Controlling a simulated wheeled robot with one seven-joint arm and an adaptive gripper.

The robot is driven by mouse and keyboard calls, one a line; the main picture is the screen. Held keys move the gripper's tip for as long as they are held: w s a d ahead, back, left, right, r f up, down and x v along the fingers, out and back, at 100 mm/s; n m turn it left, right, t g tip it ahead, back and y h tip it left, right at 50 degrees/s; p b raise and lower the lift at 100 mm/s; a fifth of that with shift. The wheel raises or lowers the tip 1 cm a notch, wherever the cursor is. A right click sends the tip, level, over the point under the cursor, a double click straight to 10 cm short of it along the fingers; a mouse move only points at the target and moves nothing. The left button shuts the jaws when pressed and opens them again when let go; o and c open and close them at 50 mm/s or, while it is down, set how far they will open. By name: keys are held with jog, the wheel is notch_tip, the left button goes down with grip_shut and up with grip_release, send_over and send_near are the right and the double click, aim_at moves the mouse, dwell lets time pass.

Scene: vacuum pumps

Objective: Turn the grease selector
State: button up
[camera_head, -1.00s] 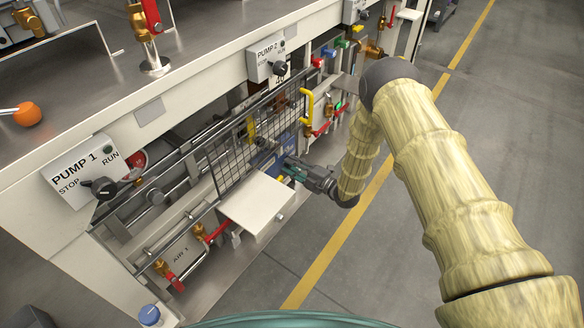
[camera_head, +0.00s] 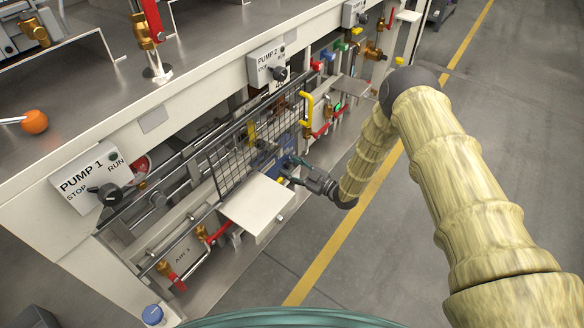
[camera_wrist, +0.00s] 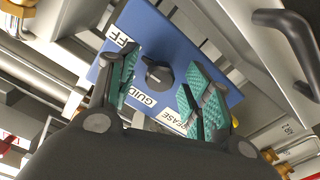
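The grease selector (camera_wrist: 157,73) is a small black knob on a blue panel (camera_wrist: 205,48) with white labels; I can read "GUIDE", part of "GREASE" and part of "OFF". My gripper (camera_wrist: 163,80) is open, with one teal-padded finger on each side of the knob in the wrist view. The knob shows in the gap between the fingers, and I see no contact. In the head view the blue panel (camera_head: 287,142) is small, and my gripper (camera_head: 289,170) is in front of it. The knob cannot be made out there.
A black wire guard (camera_head: 232,160) and a white box (camera_head: 258,207) are left of my gripper. A yellow handle (camera_head: 305,108) is above it. A dark grey handle (camera_wrist: 290,40) is at the wrist view's upper right. The floor (camera_head: 320,250) to the right is clear.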

jog(key=shift+s+d, duration=0.1)
dwell(0.3)
jog(key=shift+p+v, duration=0.4)
jog(key=shift+v, duration=0.4)
jog(key=p+v, duration=0.2)
jog(key=v, duration=0.4)
dwell(0.5)
dwell(0.4)
